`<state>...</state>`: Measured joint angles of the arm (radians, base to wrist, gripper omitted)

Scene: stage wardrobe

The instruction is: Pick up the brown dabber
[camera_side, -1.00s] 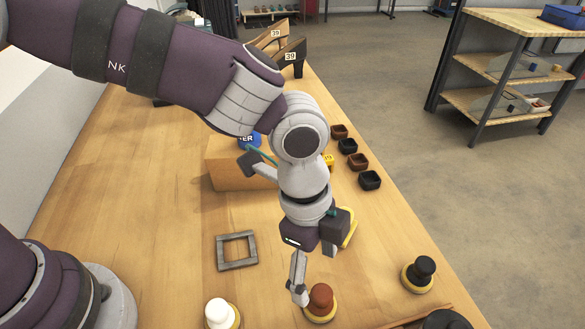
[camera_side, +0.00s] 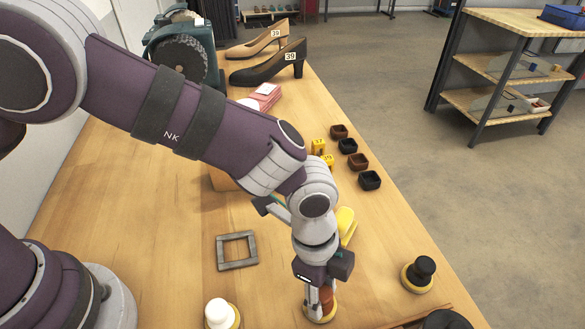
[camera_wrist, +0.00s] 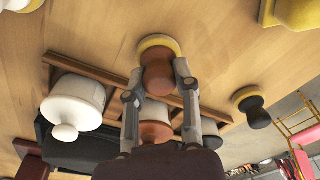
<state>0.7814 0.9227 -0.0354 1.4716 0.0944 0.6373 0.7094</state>
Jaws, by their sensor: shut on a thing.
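The brown dabber (camera_side: 327,299) has a brown knobbed handle on a round yellow pad and stands upright on the wooden table. My gripper (camera_side: 319,300) points down at the table's front and is shut on the dabber's handle. In the wrist view the dabber (camera_wrist: 158,65) sits between the two fingers of my gripper (camera_wrist: 157,85), its yellow rim towards the top of the picture. In the side view my fingers partly hide the handle. I cannot tell any gap between pad and table.
A white dabber (camera_side: 219,314) stands to the left and a black dabber (camera_side: 421,272) to the right. A grey square frame (camera_side: 237,250) lies behind left. Small dark cups (camera_side: 358,162) line the right edge. In the wrist view a wooden rack (camera_wrist: 90,68) and white jar (camera_wrist: 73,104) are close by.

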